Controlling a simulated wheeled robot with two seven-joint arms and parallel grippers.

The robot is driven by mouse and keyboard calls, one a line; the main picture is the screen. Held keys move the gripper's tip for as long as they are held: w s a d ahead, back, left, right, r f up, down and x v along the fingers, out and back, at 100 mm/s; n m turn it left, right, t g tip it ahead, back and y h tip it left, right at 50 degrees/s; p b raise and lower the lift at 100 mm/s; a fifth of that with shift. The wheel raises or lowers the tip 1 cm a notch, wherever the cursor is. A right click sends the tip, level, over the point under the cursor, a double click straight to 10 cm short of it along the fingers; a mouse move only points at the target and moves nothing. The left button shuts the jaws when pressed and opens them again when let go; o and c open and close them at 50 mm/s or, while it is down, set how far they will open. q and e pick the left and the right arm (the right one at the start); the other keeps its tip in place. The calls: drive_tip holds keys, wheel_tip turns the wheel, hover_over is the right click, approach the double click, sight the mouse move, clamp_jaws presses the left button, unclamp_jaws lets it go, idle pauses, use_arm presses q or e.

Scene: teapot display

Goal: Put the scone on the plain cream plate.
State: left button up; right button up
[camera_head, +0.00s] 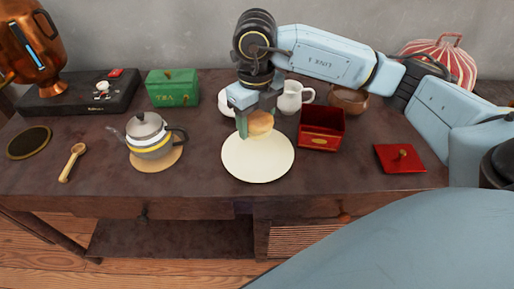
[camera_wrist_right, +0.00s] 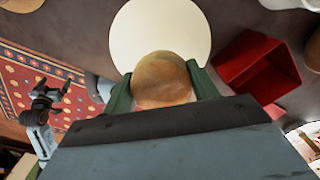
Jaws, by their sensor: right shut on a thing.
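The scone (camera_head: 260,123) is a round golden-brown piece held over the back part of the plain cream plate (camera_head: 258,165). My right gripper (camera_head: 250,124) reaches down from above and is shut on the scone. In the right wrist view the scone (camera_wrist_right: 161,80) sits between the two green fingers, with the cream plate (camera_wrist_right: 160,30) beyond it. I cannot tell for sure whether the scone touches the plate. My left gripper (camera_wrist_right: 50,95) seems to show at the left of the right wrist view, too small to tell its state; it is not in the head view.
An open red box (camera_head: 321,130) stands right of the plate, with a white jug (camera_head: 292,97) and a brown bowl (camera_head: 348,100) behind. A grey teapot (camera_head: 150,138) stands left on a round mat. A red lid (camera_head: 400,158) lies at right. The table's front is clear.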

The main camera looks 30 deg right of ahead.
sight(256, 115)
wheel_tip(256, 115, down, 7)
drive_tip(key=shift+f+b, duration=0.1)
drive_tip(key=shift+b, duration=0.8)
use_arm(q)
drive_tip(key=d+r, duration=0.1)
drive_tip(key=r, duration=0.2)
drive_tip(key=w+d+r, duration=0.1)
drive_tip(key=r, duration=0.1)
drive_tip(key=shift+d, duration=0.3)
use_arm(e)
drive_tip(key=shift+f, duration=0.2)
drive_tip(key=shift+f, duration=0.15)
drive_tip(key=o, duration=1.2)
use_arm(q)
drive_tip(key=shift+d+r, duration=0.1)
drive_tip(key=shift+r, duration=0.1)
use_arm(e)
drive_tip(key=shift+r, duration=0.3)
use_arm(q)
drive_tip(key=s+a+f+p, duration=0.2)
drive_tip(key=a+f+p, duration=0.1)
drive_tip(key=f, duration=0.5)
drive_tip(key=shift+s+a, duration=0.2)
drive_tip(key=shift+a, duration=0.55)
use_arm(e)
wheel_tip(256, 115, up, 12)
drive_tip(key=shift+f, duration=0.1)
